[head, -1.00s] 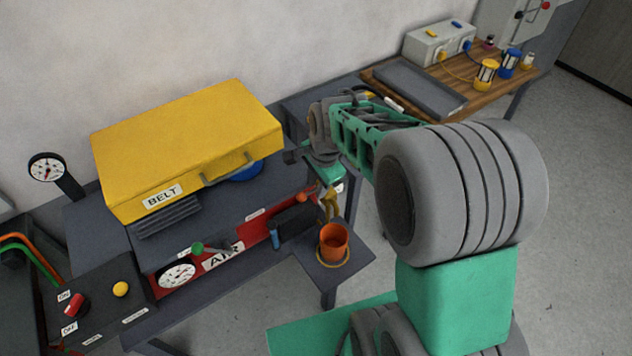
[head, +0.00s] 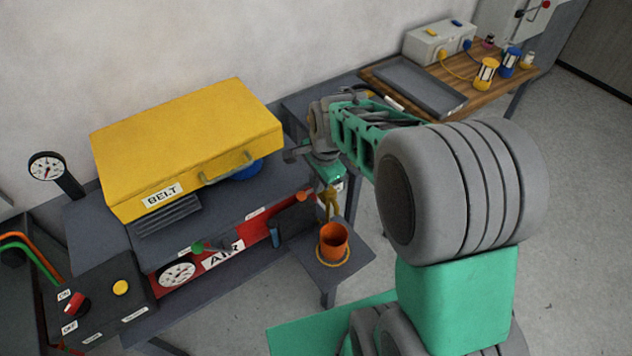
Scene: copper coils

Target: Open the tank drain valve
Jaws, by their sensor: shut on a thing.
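The brass drain valve (head: 330,205) sticks out at the right end of the red AIR tank panel, above an orange cup (head: 333,241). My arm reaches down to it from above, and my gripper (head: 329,188) is at the top of the valve. It is shut on the valve's handle, which is mostly hidden between the fingers. The fingertips are small and partly covered by my wrist, so the handle's exact angle cannot be told. An orange knob (head: 303,196) shows just left of my gripper.
A yellow BELT case (head: 190,140) stands on the bench behind the panel. A round gauge (head: 178,273) and a green knob (head: 197,247) are on its left. The cup stands on a small low shelf (head: 300,246). A wooden table (head: 520,80) is at back right.

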